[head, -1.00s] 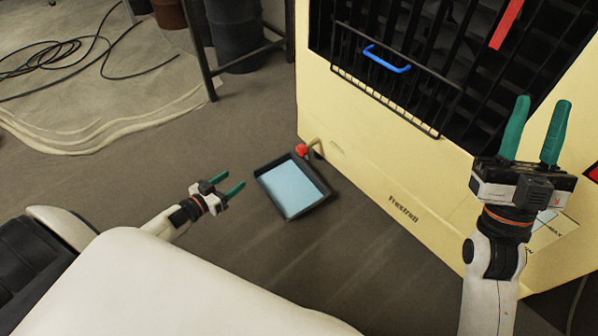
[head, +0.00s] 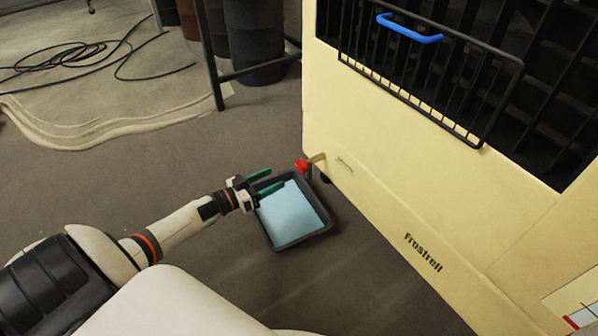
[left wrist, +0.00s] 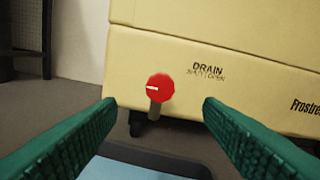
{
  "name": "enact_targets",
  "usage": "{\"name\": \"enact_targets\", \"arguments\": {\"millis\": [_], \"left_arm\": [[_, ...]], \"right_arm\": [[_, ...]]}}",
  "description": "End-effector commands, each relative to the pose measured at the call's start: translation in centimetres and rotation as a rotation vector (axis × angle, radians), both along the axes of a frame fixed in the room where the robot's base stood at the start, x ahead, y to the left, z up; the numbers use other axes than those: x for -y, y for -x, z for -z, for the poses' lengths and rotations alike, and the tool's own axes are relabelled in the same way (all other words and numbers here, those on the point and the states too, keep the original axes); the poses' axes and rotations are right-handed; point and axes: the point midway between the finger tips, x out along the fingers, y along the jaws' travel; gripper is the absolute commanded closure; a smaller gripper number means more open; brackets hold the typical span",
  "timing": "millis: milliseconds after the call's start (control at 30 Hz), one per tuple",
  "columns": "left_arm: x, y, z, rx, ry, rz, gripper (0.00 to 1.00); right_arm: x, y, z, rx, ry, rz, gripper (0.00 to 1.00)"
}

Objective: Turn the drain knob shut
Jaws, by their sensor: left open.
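The red drain knob (head: 302,166) sits on a short pipe at the lower left corner of the cream cabinet (head: 380,200). In the left wrist view the knob (left wrist: 160,88) is round with a short white mark lying nearly level, and the word DRAIN is printed on the panel to its right. My left gripper (head: 268,182) is open, above the tray's left side and just left of the knob. In the left wrist view its green fingers (left wrist: 157,120) stand wide apart, with the knob between and beyond them, untouched. My right gripper is out of view.
A dark tray (head: 330,219) holding light blue liquid or a light blue sheet lies on the floor under the knob. A wire rack with a blue handle (head: 408,30) hangs on the cabinet above. Black cable (head: 70,58) and dark barrels (head: 255,40) lie further back.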

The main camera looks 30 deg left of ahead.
Motion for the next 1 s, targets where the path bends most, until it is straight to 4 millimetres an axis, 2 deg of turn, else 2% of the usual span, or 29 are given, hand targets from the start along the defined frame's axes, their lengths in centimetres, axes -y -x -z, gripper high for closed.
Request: {"name": "enact_targets", "arguments": {"millis": [33,100,400,600,867,1000], "left_arm": [[0.5,-1.1,0.4,0.006,0.0,0.003,0.39],[1.1,-2.5,0.4,0.006,0.0,0.003,0.39],[3.0,-7.2,0.3,0.004,-0.001,0.001,0.39],[3.5,-8.3,0.1,0.0,-0.001,0.0,0.39],[3.5,-8.4,0.0,0.0,0.0,0.0,0.39],[3.5,-8.4,0.0,0.0,0.0,0.0,0.6]], "right_arm": [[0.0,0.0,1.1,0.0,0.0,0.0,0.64],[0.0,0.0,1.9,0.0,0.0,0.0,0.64],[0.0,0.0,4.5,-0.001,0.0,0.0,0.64],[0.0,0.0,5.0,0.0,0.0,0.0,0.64],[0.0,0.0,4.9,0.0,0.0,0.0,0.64],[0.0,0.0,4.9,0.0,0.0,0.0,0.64]]}}
